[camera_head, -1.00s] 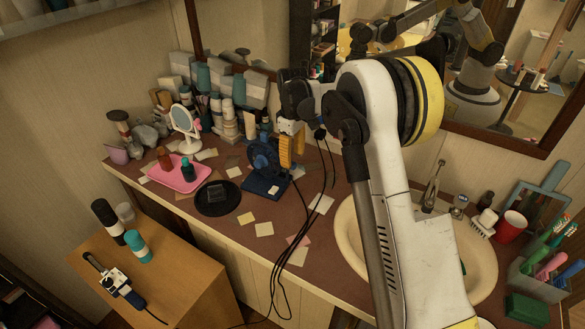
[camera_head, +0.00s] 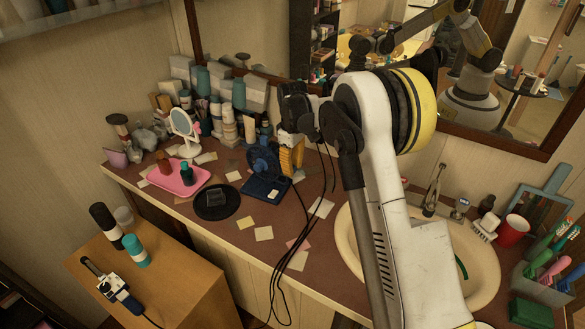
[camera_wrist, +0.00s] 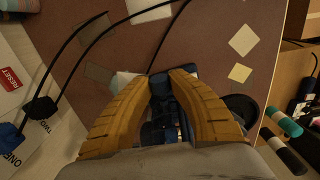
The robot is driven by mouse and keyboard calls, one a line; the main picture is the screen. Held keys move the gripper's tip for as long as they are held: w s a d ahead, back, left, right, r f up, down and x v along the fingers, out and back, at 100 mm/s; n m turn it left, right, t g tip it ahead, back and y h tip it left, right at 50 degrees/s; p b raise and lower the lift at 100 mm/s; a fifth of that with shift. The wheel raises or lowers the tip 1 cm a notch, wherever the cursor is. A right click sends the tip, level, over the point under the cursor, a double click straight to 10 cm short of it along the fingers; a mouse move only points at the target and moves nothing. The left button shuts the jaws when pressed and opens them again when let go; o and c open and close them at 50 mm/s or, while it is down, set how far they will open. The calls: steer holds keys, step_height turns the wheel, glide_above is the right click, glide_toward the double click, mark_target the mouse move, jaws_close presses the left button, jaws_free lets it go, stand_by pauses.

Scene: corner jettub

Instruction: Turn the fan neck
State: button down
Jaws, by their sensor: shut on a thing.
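A small dark blue desk fan (camera_head: 264,164) stands on its flat square base (camera_head: 266,188) on the brown counter. My gripper (camera_head: 291,155) is at the fan's right side, its yellow fingers beside the fan head. In the wrist view, the two yellow fingers (camera_wrist: 160,80) close around a dark blue part of the fan (camera_wrist: 164,98) with their tips near its top. The gripper is shut on this part. My fingers and arm hide part of the fan's neck in the head view.
A pink tray (camera_head: 179,178) with bottles and a round black mat (camera_head: 217,200) lie left of the fan. Bottles crowd the wall behind. A sink (camera_head: 470,260) is at right. Loose paper notes lie on the counter.

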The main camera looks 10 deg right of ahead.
steer(key=shift+d, duration=0.1)
steer(key=shift+w+d+n+p, duration=0.45)
steer(key=shift+w+n, duration=0.4)
steer(key=shift+n, duration=0.35)
steer(key=shift+w+d+n+p, duration=0.4)
steer(key=shift+w+n, duration=0.5)
steer(key=shift+n, duration=0.3)
steer(key=shift+w+d+n+p, duration=0.35)
steer(key=shift+w+d+n, duration=0.15)
steer(key=shift+w+n, duration=0.55)
steer(key=shift+s, duration=0.2)
steer(key=c, duration=1.2)
jaws_free()
steer(key=shift+f, duration=0.1)
step_height(320, 180, up, 12)
steer(key=shift+r, duration=0.1)
